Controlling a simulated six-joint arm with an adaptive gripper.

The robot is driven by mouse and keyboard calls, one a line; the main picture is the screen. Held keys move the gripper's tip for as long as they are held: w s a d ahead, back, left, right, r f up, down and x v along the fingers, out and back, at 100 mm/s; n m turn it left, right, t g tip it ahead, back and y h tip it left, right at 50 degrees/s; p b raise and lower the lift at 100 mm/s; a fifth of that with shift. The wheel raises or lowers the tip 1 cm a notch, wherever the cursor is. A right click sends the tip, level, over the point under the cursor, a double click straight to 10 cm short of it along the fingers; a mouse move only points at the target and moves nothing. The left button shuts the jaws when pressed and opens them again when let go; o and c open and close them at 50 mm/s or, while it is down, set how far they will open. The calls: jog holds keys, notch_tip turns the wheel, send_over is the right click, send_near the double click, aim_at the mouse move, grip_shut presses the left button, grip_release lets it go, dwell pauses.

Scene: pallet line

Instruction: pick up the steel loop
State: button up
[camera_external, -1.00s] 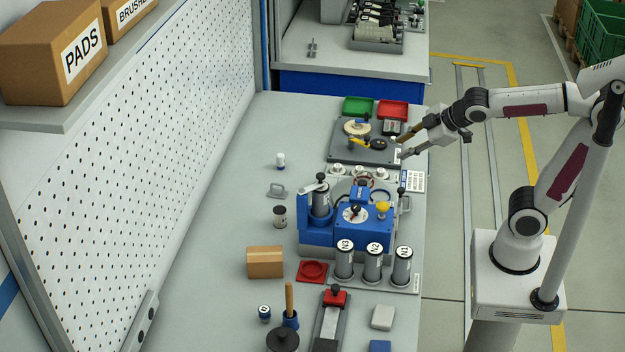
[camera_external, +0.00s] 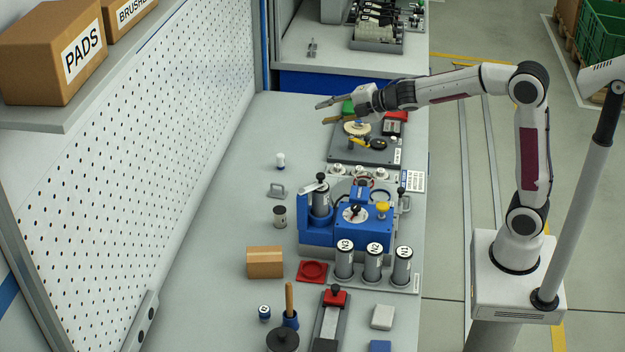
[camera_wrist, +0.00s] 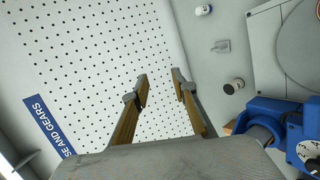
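The steel loop (camera_external: 276,190) is a small grey bracket-like piece lying on the grey bench, left of the blue machine. It also shows in the wrist view (camera_wrist: 222,46), right of my fingers. My gripper (camera_external: 322,113) is raised over the far part of the bench, beyond the loop and to its right in the outside view. Its two fingers (camera_wrist: 160,78) are apart with nothing between them, and the loop is clear of them.
A small white-topped piece (camera_external: 281,161) stands just beyond the loop and a dark-topped spool (camera_external: 280,217) stands nearer. The blue machine (camera_external: 318,235) is to the right. A perforated wall (camera_external: 190,110) rises along the left. The bench around the loop is mostly free.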

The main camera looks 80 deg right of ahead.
jog(key=w+d+f+n+y, duration=0.2)
jog(key=w+f+n, duration=0.2)
jog(key=w, duration=0.2)
jog(key=n+y, duration=0.4)
jog(key=n, duration=0.5)
send_over(282, 194)
jog(key=s+d, duration=0.4)
notch_tip(282, 194, down, 13)
jog(key=f, duration=0.2)
jog(key=f+n+g+y, duration=0.1)
jog(key=f, duration=0.1)
jog(key=s+f+n+y, duration=0.1)
jog(key=f, duration=0.1)
jog(key=shift+s+f, duration=0.1)
jog(key=shift+f, duration=0.1)
jog(key=shift+s+a+f+n+g+y, duration=0.1)
jog(key=shift+f+n+g+y, duration=0.2)
jog(key=shift+f+n, duration=0.2)
jog(key=shift+r, duration=0.1)
jog(key=shift+x, duration=1.3)
